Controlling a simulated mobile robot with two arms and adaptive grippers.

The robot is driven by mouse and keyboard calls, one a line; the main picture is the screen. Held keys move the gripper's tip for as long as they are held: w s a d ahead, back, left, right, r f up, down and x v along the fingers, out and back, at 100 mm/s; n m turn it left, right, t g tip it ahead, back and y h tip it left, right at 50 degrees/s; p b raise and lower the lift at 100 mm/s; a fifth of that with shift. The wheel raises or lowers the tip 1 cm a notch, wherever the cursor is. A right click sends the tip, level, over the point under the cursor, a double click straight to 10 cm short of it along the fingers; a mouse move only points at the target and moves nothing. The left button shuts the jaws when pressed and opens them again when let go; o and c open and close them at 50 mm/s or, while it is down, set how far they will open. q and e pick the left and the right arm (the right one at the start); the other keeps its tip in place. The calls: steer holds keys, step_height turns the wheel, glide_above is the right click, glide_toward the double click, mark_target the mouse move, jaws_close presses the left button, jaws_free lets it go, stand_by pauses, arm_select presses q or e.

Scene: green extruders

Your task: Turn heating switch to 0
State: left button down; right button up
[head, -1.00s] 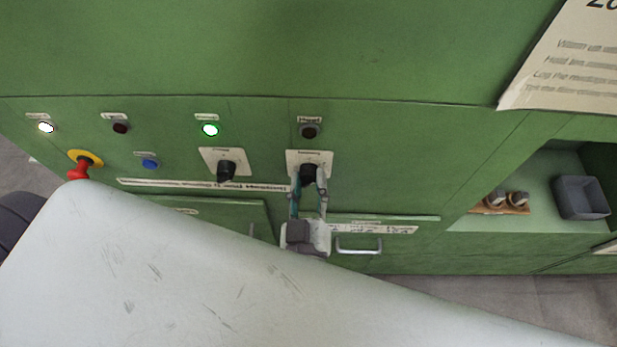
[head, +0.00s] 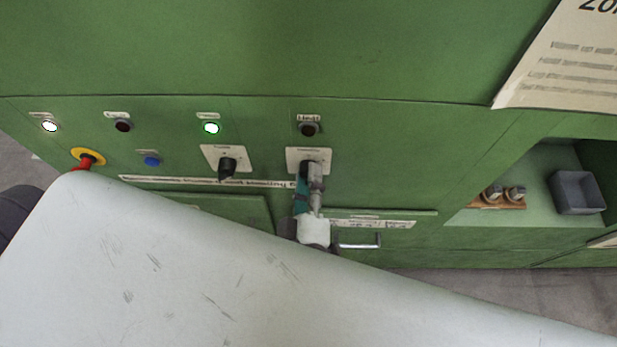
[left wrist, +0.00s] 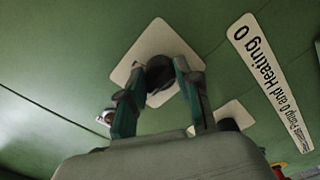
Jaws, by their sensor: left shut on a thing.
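The heating switch is a dark knob on a pale square plate (head: 293,154) in the green panel. My left gripper (head: 311,178) is at that plate, with its fingers turned nearly edge-on in the head view. They hide most of the knob there. In the left wrist view, the dark knob (left wrist: 159,76) sits between the two fingers of the left gripper (left wrist: 160,70), which are shut on it. The pale plate (left wrist: 128,64) shows around it. The knob's pointer is hidden, so its setting cannot be read. My right gripper is not in view.
A second black knob (head: 228,168) is close by on the left. Farther left are a blue button (head: 152,161) and a red stop knob (head: 85,162) on yellow.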

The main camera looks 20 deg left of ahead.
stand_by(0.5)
arm_select(q)
steer(key=c, duration=0.8)
jaws_free()
steer(key=shift+w, duration=0.1)
steer(key=shift+v, duration=3.8)
